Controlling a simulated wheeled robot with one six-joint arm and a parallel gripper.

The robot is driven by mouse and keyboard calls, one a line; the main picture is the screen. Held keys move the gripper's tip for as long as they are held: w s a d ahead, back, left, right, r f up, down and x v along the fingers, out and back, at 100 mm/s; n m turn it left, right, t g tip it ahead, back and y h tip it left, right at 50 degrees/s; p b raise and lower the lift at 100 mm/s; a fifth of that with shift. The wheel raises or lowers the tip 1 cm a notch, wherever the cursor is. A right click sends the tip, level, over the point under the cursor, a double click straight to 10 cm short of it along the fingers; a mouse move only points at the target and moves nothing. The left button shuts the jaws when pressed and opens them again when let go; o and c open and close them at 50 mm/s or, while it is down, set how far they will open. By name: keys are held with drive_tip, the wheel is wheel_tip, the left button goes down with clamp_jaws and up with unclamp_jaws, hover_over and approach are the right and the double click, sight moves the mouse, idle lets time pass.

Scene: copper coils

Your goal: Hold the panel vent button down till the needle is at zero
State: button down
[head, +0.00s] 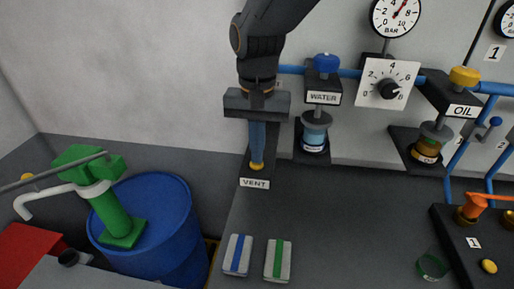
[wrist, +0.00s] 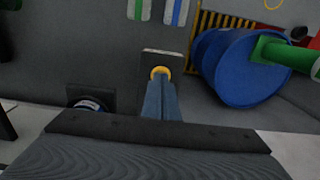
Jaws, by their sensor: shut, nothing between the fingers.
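The vent button (head: 257,166) is a small yellow knob behind a plate marked VENT (head: 254,183). In the wrist view the yellow button (wrist: 161,71) shows right at the tips of my gripper (wrist: 160,82). My gripper (head: 257,160) points straight down with its blue fingers together and nothing between them. The tips are over the button and look to touch it; how far it is pressed I cannot tell. The pressure gauge (head: 396,15), marked BAR, is at the top right. Its red needle points up and to the right, away from zero.
A dial plate (head: 387,84) and the WATER (head: 323,98) and OIL (head: 465,111) stations stand right of my arm. A blue drum (head: 165,215) with a green pump (head: 117,218) is at left. Two striped blocks (head: 237,255) (head: 278,261) lie in front. The mid-bench is clear.

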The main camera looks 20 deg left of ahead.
drive_tip(key=shift+f, duration=0.15)
drive_tip(key=shift+s+d+f, duration=0.15)
drive_tip(key=shift+f, duration=1)
idle(1.5)
idle(1.3)
drive_tip(key=shift+r+p, duration=0.45)
drive_tip(key=shift+r, duration=0.1)
wheel_tip(320, 180, up, 14)
drive_tip(key=shift+w+a+f, duration=0.15)
drive_tip(key=shift+w+a, duration=0.1)
